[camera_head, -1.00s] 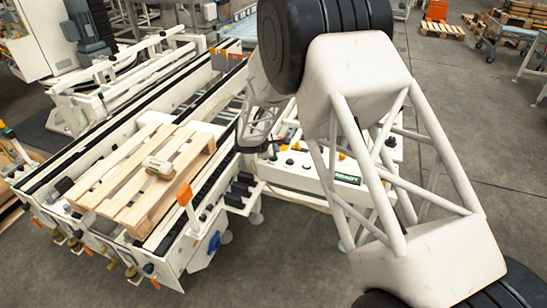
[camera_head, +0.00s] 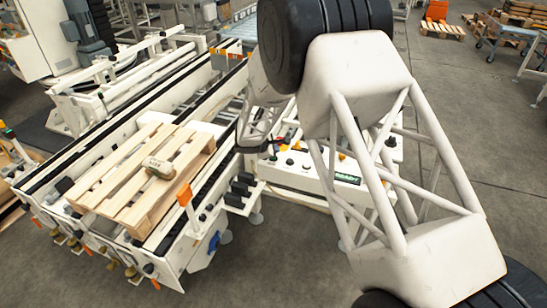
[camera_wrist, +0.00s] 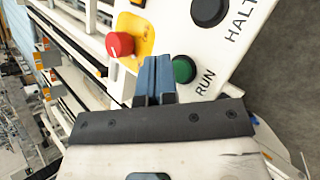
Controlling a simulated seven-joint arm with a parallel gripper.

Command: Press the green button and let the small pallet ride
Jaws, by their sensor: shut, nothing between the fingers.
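The small wooden pallet (camera_head: 112,198) lies on the near end of the white conveyor in the head view, with a small labelled block (camera_head: 159,168) on top. The white control panel (camera_head: 310,180) stands just right of the conveyor. In the wrist view the green button (camera_wrist: 184,69) sits beside the word RUN. My gripper (camera_wrist: 155,68) is shut and empty, its blue-grey fingertips over the panel just left of the green button and partly overlapping its edge in the picture. I cannot tell whether they touch it.
A red knob (camera_wrist: 120,44) on a yellow plate sits left of my fingers. A black button (camera_wrist: 208,11) marked HALT is above right. A green display (camera_head: 347,179) is lit on the panel. An orange flag (camera_head: 184,195) stands at the conveyor's side.

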